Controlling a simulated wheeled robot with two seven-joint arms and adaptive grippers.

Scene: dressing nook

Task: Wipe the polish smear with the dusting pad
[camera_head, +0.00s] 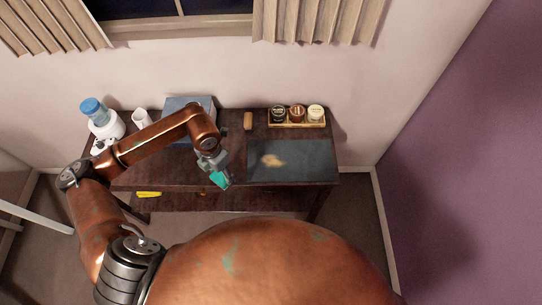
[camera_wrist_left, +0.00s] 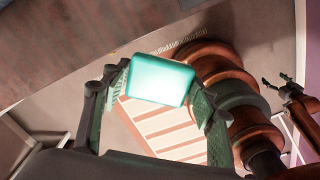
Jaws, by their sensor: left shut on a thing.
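My left gripper (camera_head: 222,177) is shut on a teal dusting pad (camera_head: 219,180), held at the front edge of the dark wooden table, left of the dark mat. In the left wrist view the pad (camera_wrist_left: 158,80) sits between the two fingers of the left gripper (camera_wrist_left: 155,90). The polish smear (camera_head: 272,160) is a tan blotch on the dark mat (camera_head: 310,165); the pad is apart from it. What seems to be my right gripper (camera_wrist_left: 280,85) shows small at the right of the left wrist view, its jaws unclear.
On the table (camera_head: 232,135) stand a blue-topped white dispenser (camera_head: 105,125), a white mug (camera_head: 140,117), a grey-blue box (camera_head: 190,105), a tan block (camera_head: 248,121) and a wooden tray (camera_head: 297,125) with three jars. A yellow item (camera_head: 149,194) lies low at left. The mat around the smear is clear.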

